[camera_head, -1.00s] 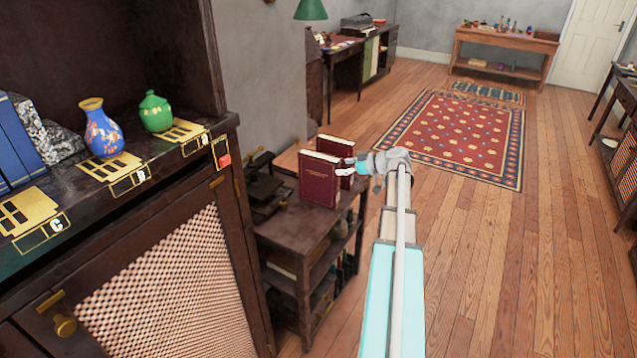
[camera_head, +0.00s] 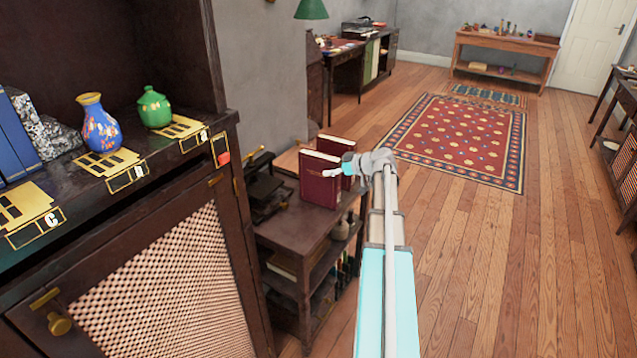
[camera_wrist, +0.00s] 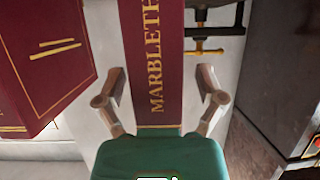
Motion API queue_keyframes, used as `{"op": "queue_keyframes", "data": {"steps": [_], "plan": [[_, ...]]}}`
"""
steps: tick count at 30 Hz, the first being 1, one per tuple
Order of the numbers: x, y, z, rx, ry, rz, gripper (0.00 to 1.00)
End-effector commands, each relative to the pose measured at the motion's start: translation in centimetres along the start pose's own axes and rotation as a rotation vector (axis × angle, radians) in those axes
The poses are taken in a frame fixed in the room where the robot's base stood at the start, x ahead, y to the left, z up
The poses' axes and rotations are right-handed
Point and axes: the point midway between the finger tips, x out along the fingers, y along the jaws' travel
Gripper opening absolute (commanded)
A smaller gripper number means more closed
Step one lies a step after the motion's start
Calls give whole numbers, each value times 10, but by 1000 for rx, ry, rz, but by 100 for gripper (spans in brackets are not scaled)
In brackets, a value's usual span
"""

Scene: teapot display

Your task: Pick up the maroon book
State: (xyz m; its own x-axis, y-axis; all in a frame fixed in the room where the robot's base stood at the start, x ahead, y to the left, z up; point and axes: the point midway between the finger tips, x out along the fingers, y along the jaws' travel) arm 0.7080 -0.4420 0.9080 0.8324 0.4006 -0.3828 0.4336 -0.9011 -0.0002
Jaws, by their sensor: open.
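Two maroon books stand upright on the small dark wooden shelf stand. The nearer maroon book (camera_head: 319,181) has pale pages showing on top; the farther maroon book (camera_head: 338,146) is partly hidden behind it and my gripper. My gripper (camera_head: 340,171) is beside the books, at the right. In the wrist view my gripper (camera_wrist: 162,92) is open, with one finger on each side of a maroon spine (camera_wrist: 152,55) lettered "MARBLETH". The other maroon book (camera_wrist: 45,65) fills the left of that view.
The shelf stand (camera_head: 290,225) also holds a dark metal device (camera_head: 265,185) left of the books. A dark cabinet (camera_head: 225,160) with a blue vase (camera_head: 100,125) and a green jar (camera_head: 154,108) stands at left. Open wooden floor (camera_head: 480,260) lies at right.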

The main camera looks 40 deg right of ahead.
Motion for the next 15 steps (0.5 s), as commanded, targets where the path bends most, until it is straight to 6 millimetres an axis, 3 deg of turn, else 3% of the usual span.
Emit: {"op": "queue_keyframes", "data": {"steps": [4, 15], "plan": [[0, 0, 0, 0, 0, 0, 85], [-1, 0, 0, 0, 0, 1, 16]]}}
